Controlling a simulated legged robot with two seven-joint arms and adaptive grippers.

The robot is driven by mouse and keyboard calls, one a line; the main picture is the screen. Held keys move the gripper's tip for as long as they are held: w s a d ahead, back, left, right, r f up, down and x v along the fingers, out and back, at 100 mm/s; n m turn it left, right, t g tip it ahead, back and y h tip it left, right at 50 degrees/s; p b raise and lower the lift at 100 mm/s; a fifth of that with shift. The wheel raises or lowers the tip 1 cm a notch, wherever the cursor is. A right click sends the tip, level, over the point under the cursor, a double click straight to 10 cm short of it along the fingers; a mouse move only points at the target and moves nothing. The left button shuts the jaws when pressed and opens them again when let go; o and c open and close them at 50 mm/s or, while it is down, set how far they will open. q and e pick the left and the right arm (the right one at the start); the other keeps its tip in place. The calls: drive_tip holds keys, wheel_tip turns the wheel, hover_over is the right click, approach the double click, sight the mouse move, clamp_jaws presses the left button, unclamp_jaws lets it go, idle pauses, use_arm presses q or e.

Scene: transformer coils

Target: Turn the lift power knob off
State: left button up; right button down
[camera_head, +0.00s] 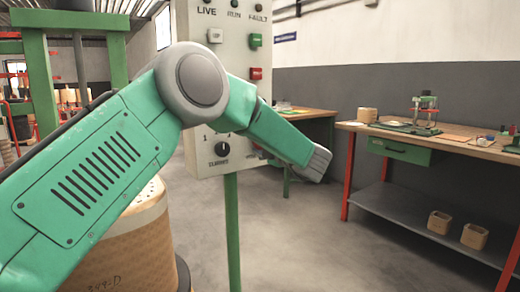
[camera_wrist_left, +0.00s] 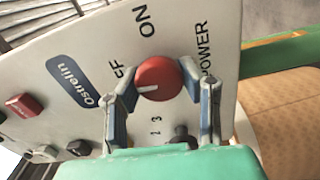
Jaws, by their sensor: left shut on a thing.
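The red power knob (camera_wrist_left: 160,79) is on the light control panel in the left wrist view, between the words ON and POWER. A finger partly covers the OFF label at its left. Its white mark points left in that view, toward the OFF label. My left gripper (camera_wrist_left: 158,84) is shut on the knob, one finger on each side. In the head view my left arm crosses the control panel (camera_head: 232,50) and hides the red knob; the gripper fingers cannot be made out there. My right gripper is in neither view.
A black current knob (camera_head: 222,149), a green button (camera_head: 255,41) and a red button (camera_head: 256,73) are on the panel. A brown coil (camera_head: 125,250) stands close below my arm. A workbench (camera_head: 460,148) is at the right, with open floor before it.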

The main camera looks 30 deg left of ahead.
use_arm(q)
drive_tip(key=shift+f+n, duration=0.4)
drive_tip(key=shift+n, duration=0.1)
drive_tip(key=o, duration=1.2)
drive_tip(key=shift+r, duration=0.1)
drive_tip(key=shift+r, duration=0.1)
drive_tip(key=shift+d, duration=0.1)
drive_tip(key=v, duration=1.2)
